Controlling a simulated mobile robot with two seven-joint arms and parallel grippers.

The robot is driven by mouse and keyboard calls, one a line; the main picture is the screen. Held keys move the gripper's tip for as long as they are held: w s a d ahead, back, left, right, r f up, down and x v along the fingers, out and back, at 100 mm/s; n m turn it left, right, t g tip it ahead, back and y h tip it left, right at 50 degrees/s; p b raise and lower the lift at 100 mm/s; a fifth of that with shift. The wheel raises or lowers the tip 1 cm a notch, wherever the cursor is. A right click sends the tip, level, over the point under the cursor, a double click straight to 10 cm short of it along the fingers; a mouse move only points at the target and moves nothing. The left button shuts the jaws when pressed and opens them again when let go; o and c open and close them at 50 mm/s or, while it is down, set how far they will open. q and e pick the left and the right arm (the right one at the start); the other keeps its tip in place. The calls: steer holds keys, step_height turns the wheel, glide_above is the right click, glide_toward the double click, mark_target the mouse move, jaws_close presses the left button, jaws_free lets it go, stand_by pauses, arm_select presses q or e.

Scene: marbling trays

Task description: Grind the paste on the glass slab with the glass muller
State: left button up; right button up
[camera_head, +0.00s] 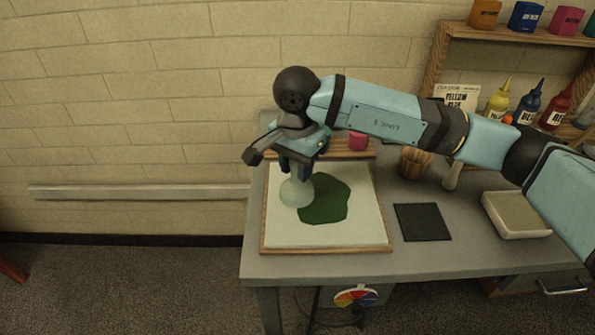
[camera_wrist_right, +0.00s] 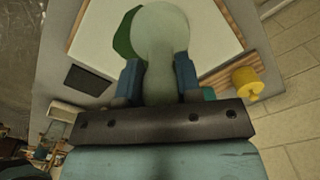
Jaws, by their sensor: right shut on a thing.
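The glass slab (camera_head: 285,232) is a pale sheet in a wooden frame at the left end of the grey table. A dark green patch of paste (camera_head: 330,203) lies on its middle. The pale, see-through glass muller (camera_head: 297,192) stands on the slab at the left edge of the paste. My right gripper (camera_head: 297,172) comes from above and is shut on the muller's upper part. In the right wrist view the muller (camera_wrist_right: 160,60) is between the two blue fingers (camera_wrist_right: 158,80), with green paste (camera_wrist_right: 124,35) beside it. My left gripper is not in view.
A black mat (camera_head: 422,222) and a shallow cream tray (camera_head: 516,215) lie right of the slab. A wooden cup (camera_head: 413,163) and a pink jar (camera_head: 358,141) stand behind. A shelf (camera_head: 520,38) with bottles stands at the back right. The table ends just left of the slab.

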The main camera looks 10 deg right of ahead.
steer(key=shift+r+p, duration=0.35)
steer(key=shift+r, duration=1.1)
